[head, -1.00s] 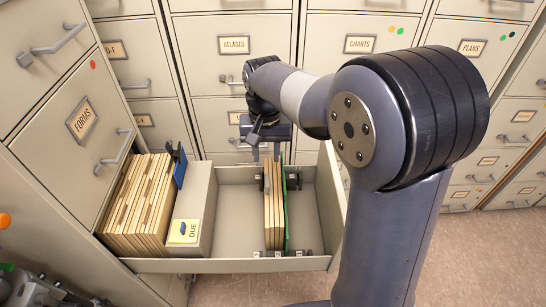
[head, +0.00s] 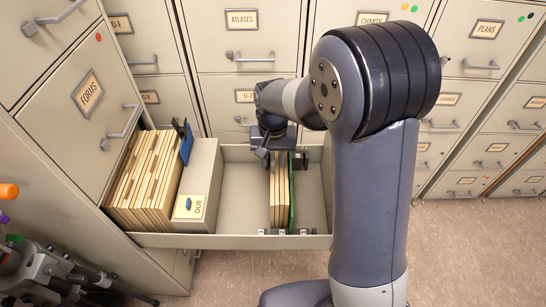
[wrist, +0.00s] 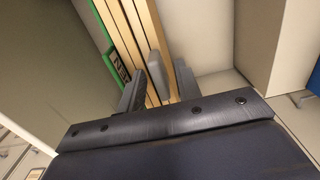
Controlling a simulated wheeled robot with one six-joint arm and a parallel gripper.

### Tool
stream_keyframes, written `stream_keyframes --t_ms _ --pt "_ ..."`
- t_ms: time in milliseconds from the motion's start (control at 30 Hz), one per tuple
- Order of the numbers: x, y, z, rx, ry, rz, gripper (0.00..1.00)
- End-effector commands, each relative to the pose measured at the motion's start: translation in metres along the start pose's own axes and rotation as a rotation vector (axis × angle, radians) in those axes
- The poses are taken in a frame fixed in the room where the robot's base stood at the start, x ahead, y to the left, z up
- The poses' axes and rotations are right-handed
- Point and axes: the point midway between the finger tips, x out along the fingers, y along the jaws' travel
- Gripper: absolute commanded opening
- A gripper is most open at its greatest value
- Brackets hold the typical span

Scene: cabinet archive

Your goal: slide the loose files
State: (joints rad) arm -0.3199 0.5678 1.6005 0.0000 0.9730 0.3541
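The loose files (head: 277,205), a few tan folders, stand upright in the open drawer (head: 235,240), against a green divider (head: 291,200) on their right. My gripper (head: 272,153) is over the back end of the files, pointing down. In the wrist view its fingers (wrist: 158,88) are apart, with file edges and a grey tab between them. Contact with the files cannot be made out.
Dark metal fittings (head: 299,162) stand beside the green divider. Closed cabinets line the back and left.

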Motion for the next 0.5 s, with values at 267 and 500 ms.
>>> stream_keyframes --t_ms 267,500 --pt "-0.0004 0.0 0.0001 0.0 0.0 0.0 0.16" --pt "-0.0005 0.0 0.0001 0.0 0.0 0.0 0.0"
